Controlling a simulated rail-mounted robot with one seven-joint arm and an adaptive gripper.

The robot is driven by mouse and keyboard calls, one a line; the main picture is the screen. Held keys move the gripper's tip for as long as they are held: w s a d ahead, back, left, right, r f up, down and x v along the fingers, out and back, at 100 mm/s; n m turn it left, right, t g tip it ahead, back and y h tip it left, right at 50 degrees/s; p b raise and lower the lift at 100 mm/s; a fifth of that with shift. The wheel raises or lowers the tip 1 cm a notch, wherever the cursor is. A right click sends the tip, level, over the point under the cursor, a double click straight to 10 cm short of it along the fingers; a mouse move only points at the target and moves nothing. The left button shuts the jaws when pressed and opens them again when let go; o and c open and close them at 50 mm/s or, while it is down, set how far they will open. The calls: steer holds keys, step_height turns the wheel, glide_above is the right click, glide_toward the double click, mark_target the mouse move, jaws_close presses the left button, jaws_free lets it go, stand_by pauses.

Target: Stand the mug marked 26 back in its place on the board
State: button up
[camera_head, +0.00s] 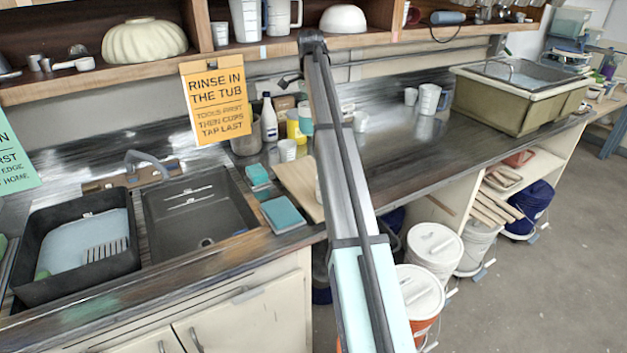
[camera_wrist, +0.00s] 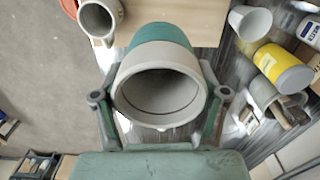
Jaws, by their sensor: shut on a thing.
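In the wrist view my gripper (camera_wrist: 161,95) is shut around a mug (camera_wrist: 163,56) with a cream upper part and a teal lower part. The mug's open mouth faces the camera and looks empty. No number shows on it. The wooden board (camera_wrist: 205,22) lies beyond it, and the mug's far end overlaps the board's edge; I cannot tell whether they touch. A cream mug with a handle (camera_wrist: 101,20) stands at the board's left side. In the head view the board (camera_head: 297,183) is partly hidden by my arm, and my gripper cannot be made out.
In the wrist view a white cup (camera_wrist: 250,22), a yellow container (camera_wrist: 284,69) and a grey pot with tools (camera_wrist: 264,93) stand on the right. In the head view a sink (camera_head: 205,215) lies left of the board, teal sponges (camera_head: 283,214) between. Counter to the right is largely clear.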

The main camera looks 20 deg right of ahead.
steer(key=shift+s+a+f, duration=0.1)
steer(key=shift+a+f, duration=0.05)
steer(key=shift+a, duration=0.1)
steer(key=shift+m, duration=0.3)
step_height(320, 180, down, 20)
steer(key=p, duration=0.6)
steer(key=shift+r, duration=0.2)
steer(key=shift+f, duration=0.2)
steer(key=o, duration=1.4)
step_height(320, 180, up, 12)
steer(key=b, duration=0.3)
steer(key=shift+r+b, duration=0.2)
steer(key=shift+b, duration=0.15)
